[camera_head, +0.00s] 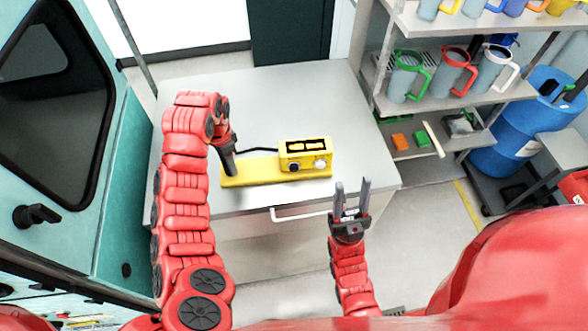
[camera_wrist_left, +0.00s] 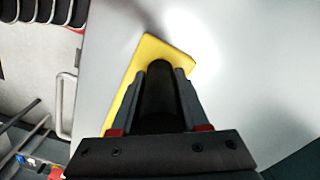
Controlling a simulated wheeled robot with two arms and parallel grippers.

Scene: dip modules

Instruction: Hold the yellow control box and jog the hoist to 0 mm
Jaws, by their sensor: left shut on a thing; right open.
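The yellow control box (camera_head: 290,147) stands on the right part of a long yellow base (camera_head: 262,172) on the grey table. It has a dark display with yellow marks too small to read, a dark knob (camera_head: 294,166) and a pale round knob (camera_head: 320,163). My left gripper (camera_head: 229,150) is shut on a black upright grip at the base's left end. In the left wrist view the black grip (camera_wrist_left: 160,98) sits between the fingers above the yellow base (camera_wrist_left: 165,52). My right gripper (camera_head: 352,198) is open and empty, in front of the table's front edge. No hoist is recognisable.
A dark cable (camera_head: 257,150) runs behind the base to the box. The grey table (camera_head: 285,95) is otherwise clear. A table handle (camera_head: 300,213) is at its front. Shelves with several mugs (camera_head: 408,75) and a blue barrel (camera_head: 520,125) stand right; a teal cabinet (camera_head: 130,190) stands left.

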